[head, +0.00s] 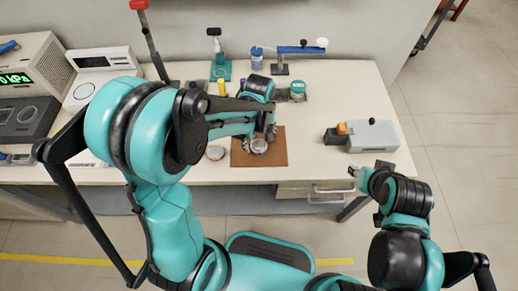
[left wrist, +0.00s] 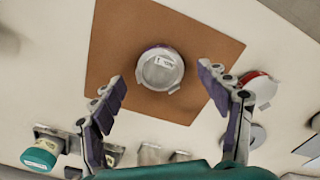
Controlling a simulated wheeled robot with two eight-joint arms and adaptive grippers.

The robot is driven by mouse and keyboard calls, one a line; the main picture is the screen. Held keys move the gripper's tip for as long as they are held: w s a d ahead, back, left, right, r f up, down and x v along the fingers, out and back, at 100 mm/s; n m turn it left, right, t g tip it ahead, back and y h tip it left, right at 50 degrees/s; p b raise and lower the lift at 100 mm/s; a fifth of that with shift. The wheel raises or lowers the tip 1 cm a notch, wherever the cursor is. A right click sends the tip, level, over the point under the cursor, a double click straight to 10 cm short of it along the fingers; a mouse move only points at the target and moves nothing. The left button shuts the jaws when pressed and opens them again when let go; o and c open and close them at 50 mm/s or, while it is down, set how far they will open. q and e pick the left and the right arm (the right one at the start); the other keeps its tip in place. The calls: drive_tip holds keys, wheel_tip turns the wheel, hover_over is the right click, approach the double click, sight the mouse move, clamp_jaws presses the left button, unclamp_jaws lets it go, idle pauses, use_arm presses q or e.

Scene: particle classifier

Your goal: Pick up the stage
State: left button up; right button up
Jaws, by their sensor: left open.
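The stage appears to be the small round silver-white piece (left wrist: 161,69) with a pale label and a purple edge, lying on the brown mat. It also shows in the head view (head: 259,147), partly covered by my left gripper. My left gripper (left wrist: 166,90) is open above it, its two purple-padded fingers apart on either side and not touching it. In the head view my left gripper (head: 259,135) hangs over the mat. My right gripper (head: 353,179) is off the table's front edge, far from the stage; its fingers are too small to read.
The brown mat (head: 240,158) lies on the white table (head: 350,98). A round red-rimmed dish (head: 216,153) sits left of the mat. A grey box with an orange part (head: 372,136) stands at right. A teal-lidded jar (head: 298,88) stands behind. Instruments fill the left end.

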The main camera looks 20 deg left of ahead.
use_arm(q)
wheel_tip(320, 180, down, 2)
drive_tip(key=shift+f, duration=0.1)
drive_tip(key=c, duration=1.3)
drive_tip(key=shift+r, duration=0.2)
drive_tip(key=shift+c, duration=0.2)
